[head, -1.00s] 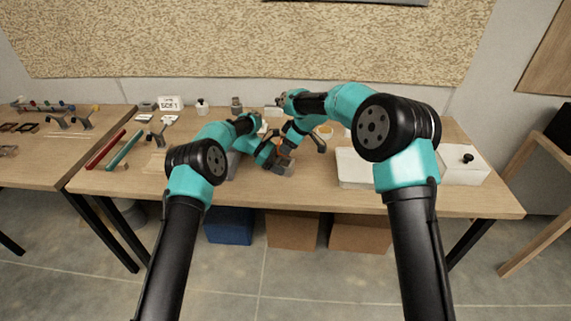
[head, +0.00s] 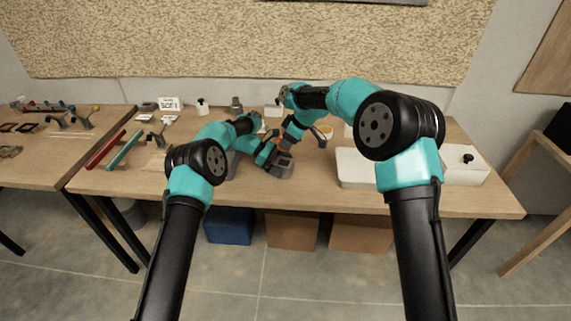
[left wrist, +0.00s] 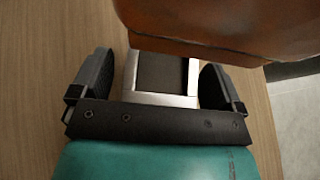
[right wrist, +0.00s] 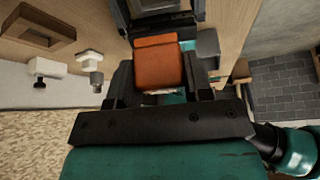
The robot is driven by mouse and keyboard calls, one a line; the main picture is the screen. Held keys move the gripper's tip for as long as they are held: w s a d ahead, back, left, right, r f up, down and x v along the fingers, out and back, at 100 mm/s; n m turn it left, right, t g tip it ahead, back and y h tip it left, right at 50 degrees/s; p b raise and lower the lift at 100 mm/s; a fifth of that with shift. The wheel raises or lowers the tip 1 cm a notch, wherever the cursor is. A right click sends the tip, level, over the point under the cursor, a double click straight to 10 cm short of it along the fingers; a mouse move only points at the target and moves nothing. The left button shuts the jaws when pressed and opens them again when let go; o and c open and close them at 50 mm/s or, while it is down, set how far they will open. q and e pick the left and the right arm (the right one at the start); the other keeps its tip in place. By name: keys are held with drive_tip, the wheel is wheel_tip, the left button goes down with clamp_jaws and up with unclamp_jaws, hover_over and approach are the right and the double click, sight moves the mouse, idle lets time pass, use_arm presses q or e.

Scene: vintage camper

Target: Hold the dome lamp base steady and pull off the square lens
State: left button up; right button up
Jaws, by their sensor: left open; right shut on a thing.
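The square lens is orange and sits between the fingers of my right gripper (right wrist: 160,85), which is shut on the lens (right wrist: 158,62). The lens also shows large and close at the top of the left wrist view (left wrist: 225,28), covering part of what lies behind it. The lamp base (left wrist: 155,98), with a silver rim and dark inside, lies on the wooden table. My left gripper (left wrist: 155,75) is open, one finger on each side of the base. In the head view both grippers are close together and the parts are small. I cannot tell the exact gap between lens and base.
A white tray (head: 355,168) lies on the table (head: 320,199) to the right, and a white box (head: 464,176) beyond it. Red (head: 104,150) and teal (head: 124,149) bars lie at the left. A sign (head: 169,104) stands at the back.

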use_arm(q)
drive_tip(key=shift+d, duration=0.1)
use_arm(e)
drive_tip(key=shift+a, duration=0.1)
use_arm(q)
drive_tip(key=v, duration=1.2)
drive_tip(key=shift+f, duration=0.1)
drive_tip(key=shift+a, duration=0.2)
